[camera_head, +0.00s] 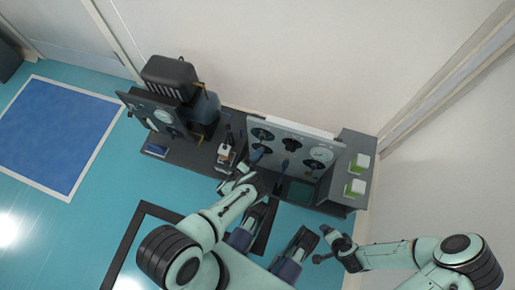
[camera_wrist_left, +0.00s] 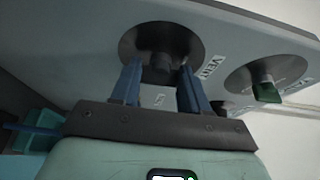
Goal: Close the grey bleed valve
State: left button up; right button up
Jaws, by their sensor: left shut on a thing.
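A dark grey valve knob (camera_wrist_left: 162,62) sits on a round dark plate on the upright panel, in the left wrist view. The two blue fingers of my left gripper (camera_wrist_left: 160,80) are on either side of it, shut on it. In the head view my left gripper (camera_head: 259,158) is at the left part of the panel (camera_head: 335,163), and its wrist hides some of the panel's lower edge. I cannot read a bleed label. My right gripper (camera_head: 322,258) is low at the right, away from the panel; its finger opening is too small to tell.
A green-handled valve (camera_wrist_left: 267,90) is to the right of the held knob, with an upside-down label between them. A gauge (camera_head: 320,154) is on the panel's right. Green-and-white boxes (camera_head: 356,187) stand on the right cabinet. A black-and-grey machine (camera_head: 170,78) stands at the left.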

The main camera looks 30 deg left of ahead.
pick_arm(q)
jog(key=shift+d, duration=0.1)
jog(key=o, duration=1.1)
jog(key=shift+c, duration=0.2)
jog(key=s+a+p, duration=0.1)
jog(key=s, duration=0.6)
jog(key=shift+s+a, duration=0.15)
jog(key=shift+s, duration=0.1)
pick_arm(e)
jog(key=shift+s+a+r, duration=0.15)
jog(key=shift+a+r, duration=0.1)
jog(key=shift+r, duration=0.2)
jog(key=shift+s+a+r, duration=0.15)
jog(key=shift+a+r, duration=0.05)
jog(key=shift+r, duration=0.25)
